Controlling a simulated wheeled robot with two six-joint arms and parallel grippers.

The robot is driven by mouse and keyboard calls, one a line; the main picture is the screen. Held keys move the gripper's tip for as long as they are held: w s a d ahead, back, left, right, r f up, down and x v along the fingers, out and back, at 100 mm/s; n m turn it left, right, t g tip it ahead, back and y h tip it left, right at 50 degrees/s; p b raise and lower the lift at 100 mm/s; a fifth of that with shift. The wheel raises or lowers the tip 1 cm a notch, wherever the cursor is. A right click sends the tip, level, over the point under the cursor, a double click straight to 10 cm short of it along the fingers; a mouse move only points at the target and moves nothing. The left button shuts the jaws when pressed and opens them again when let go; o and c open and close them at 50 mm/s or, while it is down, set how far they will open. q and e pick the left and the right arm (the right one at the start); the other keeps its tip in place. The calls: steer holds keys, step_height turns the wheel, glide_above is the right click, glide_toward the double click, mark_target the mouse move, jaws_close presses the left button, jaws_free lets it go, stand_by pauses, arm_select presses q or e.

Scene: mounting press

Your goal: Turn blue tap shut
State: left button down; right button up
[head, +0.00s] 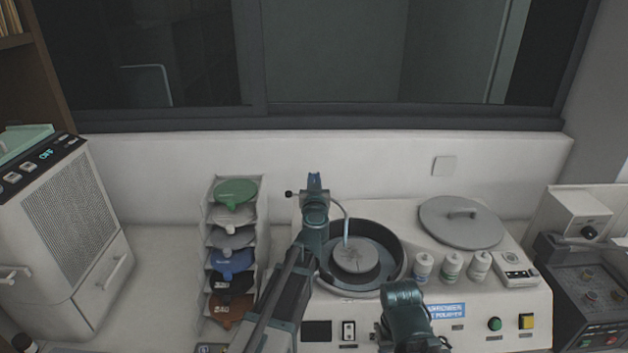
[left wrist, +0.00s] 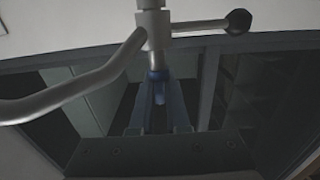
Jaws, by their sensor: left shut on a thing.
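My left gripper (head: 314,181) is raised at the tap above the left side of the polisher bowl, and its jaws are shut on the blue tap. In the left wrist view the blue tap (left wrist: 158,75) shows as a small blue part between the fingers (left wrist: 158,107), at the end of a metal stem. A bent metal spout (left wrist: 85,82) and a black knob (left wrist: 238,21) branch from that stem. In the head view the spout (head: 341,204) curves right over the bowl (head: 389,233), with a pale bluish streak below it, perhaps water. My right gripper's fingers do not show.
The polisher (head: 462,290) has a round grey lid (head: 461,222), several small bottles (head: 451,267) and coloured buttons. A rack of coloured discs (head: 235,190) stands left of my left arm. A dark control box (head: 588,293) is at the right. The wall is close behind the tap.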

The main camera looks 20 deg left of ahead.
arm_select(q)
steer(key=shift+m+h, duration=0.3)
steer(key=shift+h, duration=0.2)
steer(key=m+h, duration=0.2)
steer(key=h, duration=0.1)
steer(key=m+h, duration=0.1)
steer(key=h, duration=0.1)
steer(key=shift+a+m+t+h, duration=0.15)
steer(key=shift+m+t+h, duration=0.15)
steer(key=shift+m+h, duration=0.1)
steer(key=m+g+h, duration=0.1)
steer(key=m+h, duration=0.1)
steer(key=h, duration=0.2)
steer(key=m+g+h, duration=0.2)
steer(key=m+h, duration=0.1)
steer(key=h, duration=0.1)
steer(key=shift+w, duration=0.2)
steer(key=m+g+h, duration=0.4)
steer(key=h, duration=0.1)
steer(key=shift+m+g, duration=0.3)
steer(key=shift+m, duration=0.1)
steer(key=shift+s+m+g+h, duration=0.1)
steer(key=shift+m+g+h, duration=0.5)
steer(key=shift+m+g, duration=0.5)
steer(key=shift+s+m+g+h, duration=0.1)
steer(key=shift+m+g+h, duration=0.55)
steer(key=shift+g, duration=0.85)
steer(key=shift+m+g, duration=0.25)
steer(key=shift+g, duration=0.05)
